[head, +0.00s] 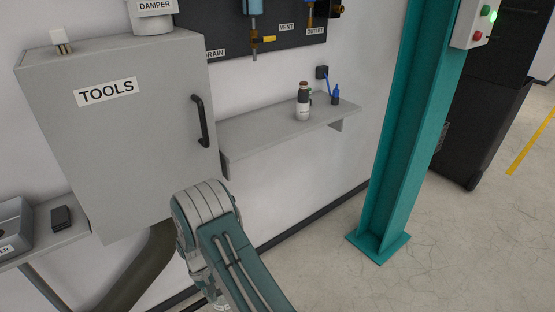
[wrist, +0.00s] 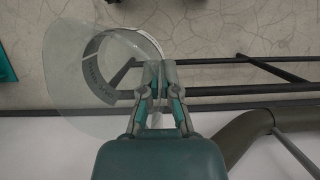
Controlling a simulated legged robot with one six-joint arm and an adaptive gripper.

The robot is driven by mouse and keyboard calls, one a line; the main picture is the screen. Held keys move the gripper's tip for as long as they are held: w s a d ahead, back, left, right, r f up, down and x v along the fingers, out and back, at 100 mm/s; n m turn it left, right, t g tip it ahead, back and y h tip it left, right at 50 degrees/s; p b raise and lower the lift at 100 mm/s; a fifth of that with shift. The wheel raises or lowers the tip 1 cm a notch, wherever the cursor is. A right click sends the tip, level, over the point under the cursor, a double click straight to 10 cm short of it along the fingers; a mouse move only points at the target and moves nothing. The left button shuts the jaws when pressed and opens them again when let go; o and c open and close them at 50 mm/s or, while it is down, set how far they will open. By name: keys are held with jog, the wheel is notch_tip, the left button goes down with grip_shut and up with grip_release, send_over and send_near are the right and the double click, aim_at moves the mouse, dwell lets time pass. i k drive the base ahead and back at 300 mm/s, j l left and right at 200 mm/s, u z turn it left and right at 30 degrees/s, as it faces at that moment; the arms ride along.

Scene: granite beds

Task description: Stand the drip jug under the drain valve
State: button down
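The exact grip point is hard to make out. In the head view my arm shows at the bottom, but the gripper and jug are hidden. A partly covered DRAIN label (head: 215,53) is on the dark wall panel (head: 225,28).
A grey TOOLS cabinet (head: 140,130) overlaps the panel's left side. A wall shelf (head: 255,128) below the panel holds a dark-topped bottle (head: 303,102) and a small blue item (head: 336,95) at its right; its left is clear. A teal column (head: 405,140) stands right.

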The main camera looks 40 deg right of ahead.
aim_at(252, 120)
jog(key=l, duration=1.8)
jog(key=i, duration=0.05)
